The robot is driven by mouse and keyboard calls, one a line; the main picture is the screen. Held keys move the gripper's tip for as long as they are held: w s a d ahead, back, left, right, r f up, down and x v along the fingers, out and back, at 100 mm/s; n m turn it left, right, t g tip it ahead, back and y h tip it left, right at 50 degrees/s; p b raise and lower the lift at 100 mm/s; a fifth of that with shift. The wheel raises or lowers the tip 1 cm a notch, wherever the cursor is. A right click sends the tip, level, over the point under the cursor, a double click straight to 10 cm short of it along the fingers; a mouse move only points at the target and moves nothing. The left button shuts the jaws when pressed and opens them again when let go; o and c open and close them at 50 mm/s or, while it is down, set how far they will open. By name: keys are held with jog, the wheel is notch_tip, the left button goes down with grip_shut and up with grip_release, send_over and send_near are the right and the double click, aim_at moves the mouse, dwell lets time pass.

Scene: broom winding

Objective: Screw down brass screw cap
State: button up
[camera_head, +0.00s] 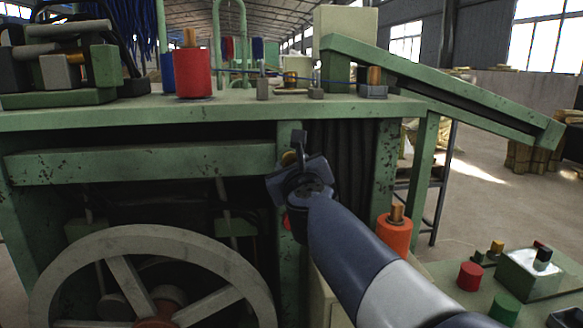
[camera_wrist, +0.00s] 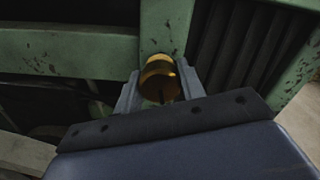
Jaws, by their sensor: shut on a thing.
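The brass screw cap (camera_wrist: 158,80) is a gold-coloured round knob at the front of a green upright post of the machine. It shows in the middle of the wrist view, between the two grey fingers of my gripper (camera_wrist: 160,92). The fingers are shut on its sides. The seat of the cap on the post is mostly hidden.
A large spoked wheel (camera_head: 118,240) stands at the lower left. The green machine table (camera_head: 330,108) runs above my gripper, with a red spool (camera_head: 194,72) on it. An orange spool (camera_head: 395,236) stands right of my arm. A control panel (camera_head: 535,275) with buttons is at the lower right.

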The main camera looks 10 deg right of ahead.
jog(key=shift+m, duration=0.4)
jog(key=o, duration=1)
